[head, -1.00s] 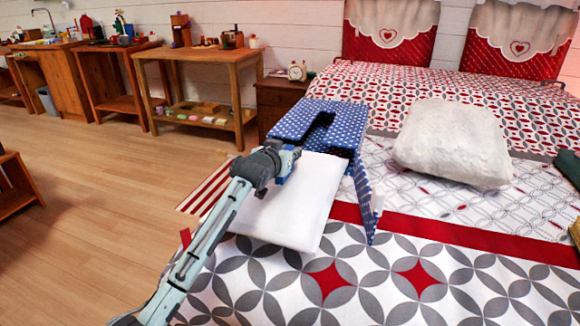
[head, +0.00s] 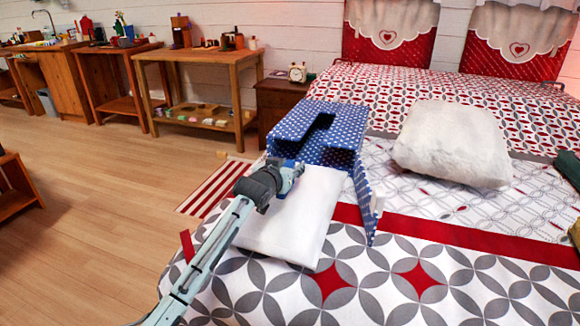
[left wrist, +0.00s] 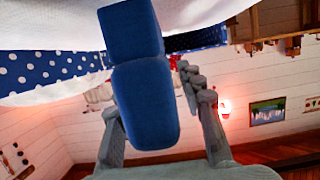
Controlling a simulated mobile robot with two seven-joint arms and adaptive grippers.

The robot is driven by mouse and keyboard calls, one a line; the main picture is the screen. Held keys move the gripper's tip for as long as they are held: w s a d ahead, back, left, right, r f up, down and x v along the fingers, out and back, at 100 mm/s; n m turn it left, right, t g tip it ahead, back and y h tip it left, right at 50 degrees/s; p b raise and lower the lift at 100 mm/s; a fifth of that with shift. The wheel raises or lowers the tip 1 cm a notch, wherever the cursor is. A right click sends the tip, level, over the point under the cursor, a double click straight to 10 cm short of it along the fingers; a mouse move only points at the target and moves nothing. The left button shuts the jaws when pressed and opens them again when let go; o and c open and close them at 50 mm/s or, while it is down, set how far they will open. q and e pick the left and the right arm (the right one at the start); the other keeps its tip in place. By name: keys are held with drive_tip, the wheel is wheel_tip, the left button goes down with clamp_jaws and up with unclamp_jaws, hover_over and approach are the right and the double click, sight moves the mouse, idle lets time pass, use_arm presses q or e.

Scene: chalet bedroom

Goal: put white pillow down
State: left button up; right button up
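The flat white pillow (head: 290,225) is over the near left edge of the bed. Whether it rests fully on the cover is unclear. My left gripper (head: 294,172) is at its upper left corner and appears shut on it; the contact is mostly hidden. A second, puffier white pillow (head: 455,140) lies farther right on the bed. My right gripper is out of view.
A blue dotted box (head: 345,120) with open flaps stands just behind the held pillow. The patterned bed (head: 465,285) is clear in front. A nightstand (head: 278,105) with a clock stands behind at left. A striped rug (head: 205,190) lies beside the bed.

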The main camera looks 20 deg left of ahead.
use_arm(q)
drive_tip(key=shift+r, duration=0.15)
drive_tip(key=v, duration=1.1)
drive_tip(key=shift+s+p, duration=0.1)
drive_tip(key=shift+p, duration=0.25)
drive_tip(key=shift+s+r, duration=0.2)
drive_tip(key=shift+s, duration=0.15)
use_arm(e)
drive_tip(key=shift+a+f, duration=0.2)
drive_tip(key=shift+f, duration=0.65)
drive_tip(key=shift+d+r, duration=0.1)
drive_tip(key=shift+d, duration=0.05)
